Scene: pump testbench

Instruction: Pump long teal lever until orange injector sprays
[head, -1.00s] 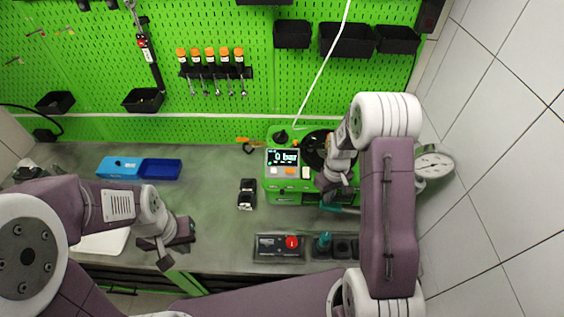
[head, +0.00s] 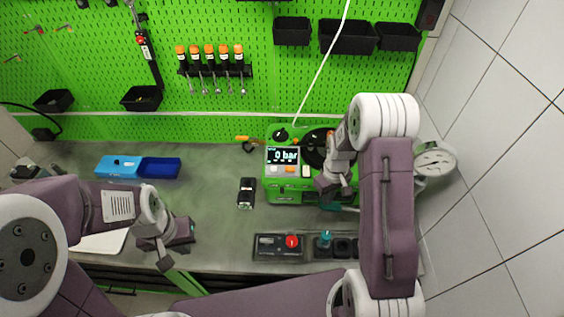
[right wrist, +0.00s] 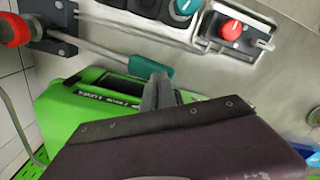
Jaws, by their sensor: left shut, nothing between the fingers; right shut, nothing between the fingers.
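The green pump tester (head: 283,184) stands at the back right of the bench; its display (head: 284,156) reads 0 bar. The long lever's teal handle (right wrist: 150,68) sits on a grey rod in the right wrist view; a teal bit shows in the head view (head: 331,207). My right gripper (right wrist: 158,92) is shut with its fingertips close by the teal handle, not around it; I cannot tell whether they touch. A small orange part (head: 242,138), perhaps the injector, is left of the tester, with no spray visible. My left gripper (head: 164,258) is shut and empty, over the bench's front left.
A control box with a red knob (head: 291,241) and a teal-topped part (head: 324,240) sit at the front edge. A round gauge (head: 435,160) is at right, by the tiled wall. A blue tray (head: 160,168) and a black device (head: 246,193) lie on the bench.

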